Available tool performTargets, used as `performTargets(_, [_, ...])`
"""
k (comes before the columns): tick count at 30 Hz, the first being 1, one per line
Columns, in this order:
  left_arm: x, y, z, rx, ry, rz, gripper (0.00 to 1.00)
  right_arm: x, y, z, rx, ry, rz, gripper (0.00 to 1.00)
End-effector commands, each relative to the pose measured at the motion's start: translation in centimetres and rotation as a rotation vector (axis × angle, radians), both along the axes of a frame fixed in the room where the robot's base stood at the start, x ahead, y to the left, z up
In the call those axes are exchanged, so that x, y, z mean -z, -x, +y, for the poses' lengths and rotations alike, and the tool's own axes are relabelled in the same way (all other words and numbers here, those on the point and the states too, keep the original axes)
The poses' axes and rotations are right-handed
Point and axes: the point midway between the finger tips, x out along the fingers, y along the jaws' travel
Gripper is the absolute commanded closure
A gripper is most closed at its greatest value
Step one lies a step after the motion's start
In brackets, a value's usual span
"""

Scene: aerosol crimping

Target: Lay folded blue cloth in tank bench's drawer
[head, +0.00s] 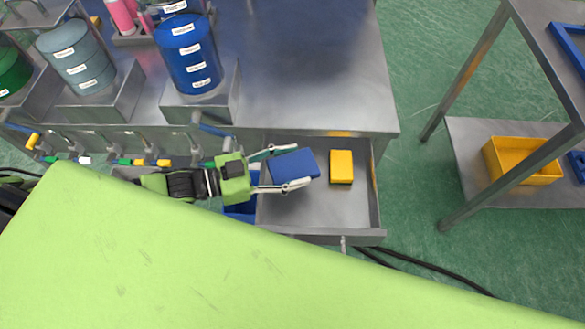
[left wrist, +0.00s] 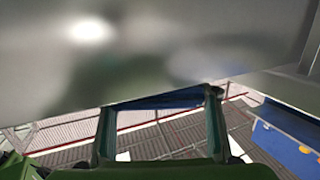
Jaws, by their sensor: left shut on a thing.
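The folded blue cloth (head: 297,163) is a flat blue block between the fingers of my left gripper (head: 284,168), which is shut on it. The gripper holds it over the left part of the open drawer (head: 330,208) of the tank bench. The height of the cloth above the drawer floor is hard to tell. In the left wrist view the cloth (left wrist: 165,101) shows as a dark blue edge between the fingertips (left wrist: 160,98). A folded yellow cloth (head: 341,166) lies in the drawer, right of the blue cloth. My right gripper is not in view.
The bench top (head: 310,70) carries a blue tank (head: 188,55) and a grey-blue tank (head: 76,56), with valves along the front edge. A blue bin (head: 240,208) is left of the drawer. A shelf unit with a yellow bin (head: 521,160) stands at right. The drawer's front half is clear.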

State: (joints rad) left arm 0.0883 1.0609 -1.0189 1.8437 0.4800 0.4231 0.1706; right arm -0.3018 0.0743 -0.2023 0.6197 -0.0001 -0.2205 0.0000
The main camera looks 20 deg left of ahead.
Motion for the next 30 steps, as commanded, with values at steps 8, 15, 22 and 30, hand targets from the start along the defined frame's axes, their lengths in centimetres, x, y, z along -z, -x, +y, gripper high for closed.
performTargets(8, [1.9,0.0,-0.2,0.001,0.002,-0.001,0.63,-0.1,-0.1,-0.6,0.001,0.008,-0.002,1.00])
performTargets(15, [2.2,0.1,-0.2,0.001,0.002,0.000,0.63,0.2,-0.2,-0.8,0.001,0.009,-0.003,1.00])
performTargets(22, [2.9,0.0,-0.2,0.001,0.002,0.001,0.63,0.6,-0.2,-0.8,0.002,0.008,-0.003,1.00])
performTargets(30, [3.3,0.2,-0.1,0.000,-0.001,0.006,0.28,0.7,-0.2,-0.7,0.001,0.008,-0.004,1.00])
